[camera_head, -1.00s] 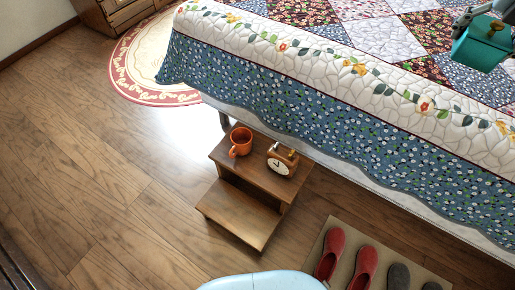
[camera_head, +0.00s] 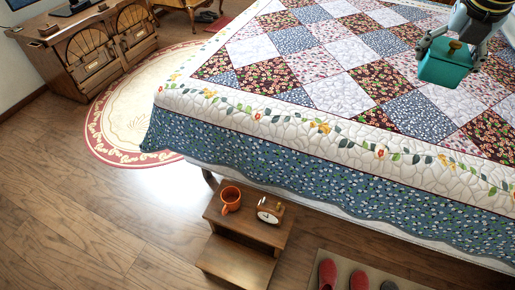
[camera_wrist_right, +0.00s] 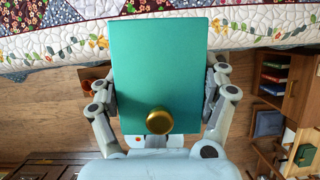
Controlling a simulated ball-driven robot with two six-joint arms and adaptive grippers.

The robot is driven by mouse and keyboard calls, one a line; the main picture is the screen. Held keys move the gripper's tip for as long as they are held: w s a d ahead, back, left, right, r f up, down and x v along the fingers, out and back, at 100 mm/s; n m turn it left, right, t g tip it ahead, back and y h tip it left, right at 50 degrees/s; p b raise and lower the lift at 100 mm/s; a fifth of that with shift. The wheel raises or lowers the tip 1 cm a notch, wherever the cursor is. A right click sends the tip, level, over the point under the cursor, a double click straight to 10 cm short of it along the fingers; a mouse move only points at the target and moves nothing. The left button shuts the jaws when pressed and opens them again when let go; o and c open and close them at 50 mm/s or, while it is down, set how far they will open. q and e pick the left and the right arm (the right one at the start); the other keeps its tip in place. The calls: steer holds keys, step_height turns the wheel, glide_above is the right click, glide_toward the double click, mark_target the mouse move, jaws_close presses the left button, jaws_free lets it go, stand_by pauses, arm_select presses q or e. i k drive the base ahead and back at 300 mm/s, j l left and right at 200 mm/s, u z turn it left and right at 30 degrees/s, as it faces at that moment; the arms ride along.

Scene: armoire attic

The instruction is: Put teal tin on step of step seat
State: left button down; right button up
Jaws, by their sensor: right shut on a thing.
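The teal tin (camera_head: 444,66) has a brass knob and is held by my right gripper (camera_head: 452,50) above the quilted bed, at the upper right of the head view. In the right wrist view the tin (camera_wrist_right: 158,70) fills the middle, with gripper fingers closed on both its sides. The wooden step seat (camera_head: 250,228) stands on the floor beside the bed. Its lower step (camera_head: 236,262) is bare. Its top holds an orange mug (camera_head: 230,198) and a small clock (camera_head: 269,210). My left gripper is not in view.
The bed with a patchwork quilt (camera_head: 330,85) fills the upper right. A mat (camera_head: 345,268) with slippers lies right of the step seat. A wooden cabinet (camera_head: 95,50) and a round rug (camera_head: 125,110) are at the upper left. The floor left of the step seat is clear.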

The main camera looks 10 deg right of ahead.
mark_target(233, 269)
steer(key=i+j+z, duration=0.25)
steer(key=j, duration=0.3)
steer(key=j+z, duration=0.3)
steer(key=j, duration=0.2)
steer(key=i+j+z, duration=0.1)
steer(key=j+z, duration=0.15)
steer(key=j, duration=0.35)
steer(key=j+z, duration=0.3)
steer(key=j, duration=0.25)
steer(key=j+z, duration=0.25)
steer(key=j, duration=0.35)
steer(key=k+j+z, duration=0.15)
steer(key=j+z, duration=0.15)
steer(key=j, duration=0.2)
steer(key=k+j+z, duration=0.25)
steer(key=j, duration=0.3)
steer(key=i+j, duration=0.05)
